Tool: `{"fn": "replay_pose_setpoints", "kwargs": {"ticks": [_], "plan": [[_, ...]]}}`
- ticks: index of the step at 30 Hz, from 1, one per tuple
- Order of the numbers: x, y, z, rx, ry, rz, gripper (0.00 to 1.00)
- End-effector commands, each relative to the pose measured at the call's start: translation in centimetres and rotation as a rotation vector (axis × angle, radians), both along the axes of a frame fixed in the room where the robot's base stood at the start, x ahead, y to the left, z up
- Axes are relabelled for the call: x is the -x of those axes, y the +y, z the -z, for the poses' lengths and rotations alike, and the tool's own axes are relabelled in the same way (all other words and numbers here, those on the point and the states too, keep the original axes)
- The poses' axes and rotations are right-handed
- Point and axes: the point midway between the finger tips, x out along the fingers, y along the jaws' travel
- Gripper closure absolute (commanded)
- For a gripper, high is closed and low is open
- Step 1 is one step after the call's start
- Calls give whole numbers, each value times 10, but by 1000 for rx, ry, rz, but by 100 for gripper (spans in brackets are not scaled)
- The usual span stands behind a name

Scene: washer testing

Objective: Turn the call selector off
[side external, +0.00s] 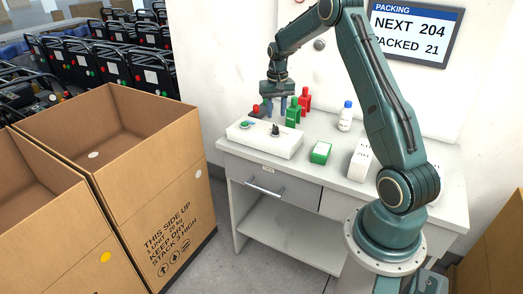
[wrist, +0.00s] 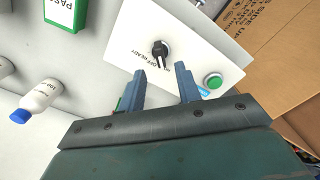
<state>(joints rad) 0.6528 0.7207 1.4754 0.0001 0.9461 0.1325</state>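The call selector is a black rotary knob (side external: 275,130) on top of a white control box (side external: 265,143) on the bench. In the wrist view the knob (wrist: 160,52) shows near the top centre, with a printed label beside it that includes READY. I cannot tell for sure which mark its pointer is on. A round green button (wrist: 213,82) sits on the same box. My gripper (side external: 276,106) is above the box, pointing down. In the wrist view my gripper (wrist: 163,83) has its two blue-grey fingers apart with nothing between them. The knob is just beyond the fingertips, apart from them.
Green and red stamps (side external: 292,113) stand behind the box, close to the fingers. A green-and-white PASS box (side external: 320,152), a white bottle with a blue cap (side external: 345,116) and a white carton (side external: 360,160) stand to the right. Large cardboard boxes (side external: 150,200) stand left of the bench.

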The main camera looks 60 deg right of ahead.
Motion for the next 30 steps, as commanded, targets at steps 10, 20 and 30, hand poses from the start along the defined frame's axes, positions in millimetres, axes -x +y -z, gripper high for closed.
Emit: {"fn": "replay_pose_setpoints", "kwargs": {"ticks": [10,20,30], "plan": [[0,0,45,-1,1,0,66],[0,0,54,0,0,0,66],[0,0,54,1,-1,0,100]]}}
